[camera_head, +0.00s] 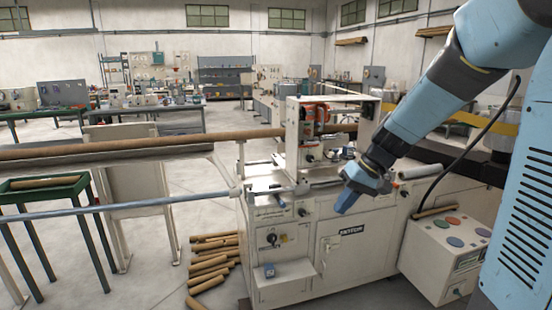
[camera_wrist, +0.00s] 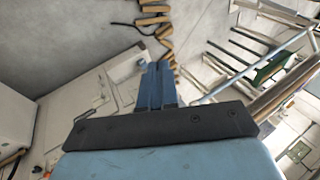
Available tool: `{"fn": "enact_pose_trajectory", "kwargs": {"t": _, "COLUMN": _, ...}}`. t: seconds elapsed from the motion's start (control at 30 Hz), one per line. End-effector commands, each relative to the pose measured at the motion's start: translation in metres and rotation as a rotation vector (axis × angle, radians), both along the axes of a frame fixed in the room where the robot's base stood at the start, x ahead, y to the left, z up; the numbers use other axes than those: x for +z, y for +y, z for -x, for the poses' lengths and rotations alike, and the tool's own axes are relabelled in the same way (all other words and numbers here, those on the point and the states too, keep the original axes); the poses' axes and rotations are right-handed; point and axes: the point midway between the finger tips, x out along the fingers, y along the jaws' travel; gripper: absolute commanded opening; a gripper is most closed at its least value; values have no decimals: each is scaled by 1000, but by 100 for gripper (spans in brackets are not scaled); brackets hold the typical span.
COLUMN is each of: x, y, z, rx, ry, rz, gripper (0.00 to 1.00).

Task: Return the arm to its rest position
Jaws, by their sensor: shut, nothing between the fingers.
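My gripper (camera_head: 345,200) is at the end of my blue and dark grey arm, which reaches in from the upper right in the head view. Its blue fingers are together with nothing between them, pointing down and left. The gripper is in front of the white winder machine (camera_head: 345,250), over its front edge as seen in the head view. In the wrist view, the closed fingers (camera_wrist: 158,72) point up the picture towards the floor. I cannot tell how far the fingertips are from the machine.
A long brown tube (camera_head: 130,146) and a grey bar (camera_head: 110,208) extend left from the machine. Several cardboard tubes (camera_head: 210,265) lie on the floor. A green table (camera_head: 45,190) stands left. A white box with coloured discs (camera_head: 450,240) stands right. Floor between table and machine is partly open.

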Motion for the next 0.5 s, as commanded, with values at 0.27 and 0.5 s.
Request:
{"fn": "enact_pose_trajectory", "kwargs": {"t": 0.27, "x": 38, "y": -12, "z": 57, "rx": -51, "ry": -73, "rz": 149, "gripper": 0}}
{"fn": "enact_pose_trajectory", "kwargs": {"t": 0.5, "x": 63, "y": -27, "z": 103, "rx": -116, "ry": -152, "rz": 261, "gripper": 0}}
